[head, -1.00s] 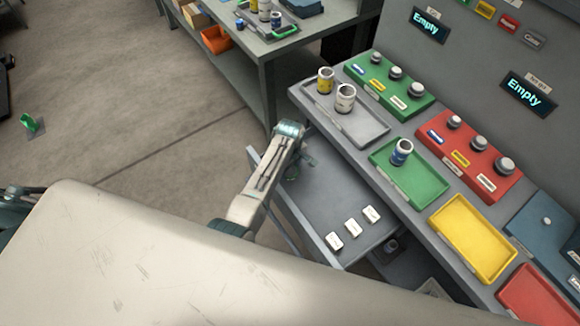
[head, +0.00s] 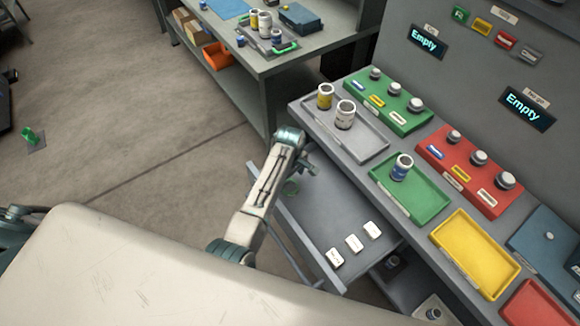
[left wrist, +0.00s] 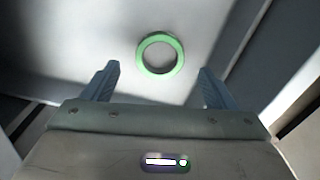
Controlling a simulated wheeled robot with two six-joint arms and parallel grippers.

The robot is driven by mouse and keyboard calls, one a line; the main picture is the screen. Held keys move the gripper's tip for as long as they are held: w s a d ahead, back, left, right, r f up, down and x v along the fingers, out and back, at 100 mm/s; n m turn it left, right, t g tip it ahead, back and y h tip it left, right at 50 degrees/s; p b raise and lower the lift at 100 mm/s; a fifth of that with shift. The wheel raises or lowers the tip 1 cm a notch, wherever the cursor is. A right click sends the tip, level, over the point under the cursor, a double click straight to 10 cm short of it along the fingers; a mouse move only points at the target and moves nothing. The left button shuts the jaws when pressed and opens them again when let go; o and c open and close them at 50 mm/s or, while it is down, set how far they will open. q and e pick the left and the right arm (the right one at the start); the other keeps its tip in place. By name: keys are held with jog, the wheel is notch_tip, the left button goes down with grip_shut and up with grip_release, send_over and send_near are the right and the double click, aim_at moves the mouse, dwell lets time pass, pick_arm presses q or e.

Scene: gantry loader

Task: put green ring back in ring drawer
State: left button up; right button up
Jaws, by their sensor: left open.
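The green ring (left wrist: 160,54) lies flat on the bare grey floor of the open drawer (head: 330,215). Several white labelled blocks (head: 354,243) stand in the drawer's near part. My right gripper does not show.
Above the drawer, the bench holds a grey tray (head: 367,148) with yellow and white cans, a green tray (head: 430,207) with a blue can, and a yellow tray (head: 490,262). A second bench (head: 270,68) stands behind. Open floor lies to the left.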

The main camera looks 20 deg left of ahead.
aim_at(290, 189)
pick_arm(q)
notch_tip(290, 189, up, 8)
jog(key=b, duration=0.1)
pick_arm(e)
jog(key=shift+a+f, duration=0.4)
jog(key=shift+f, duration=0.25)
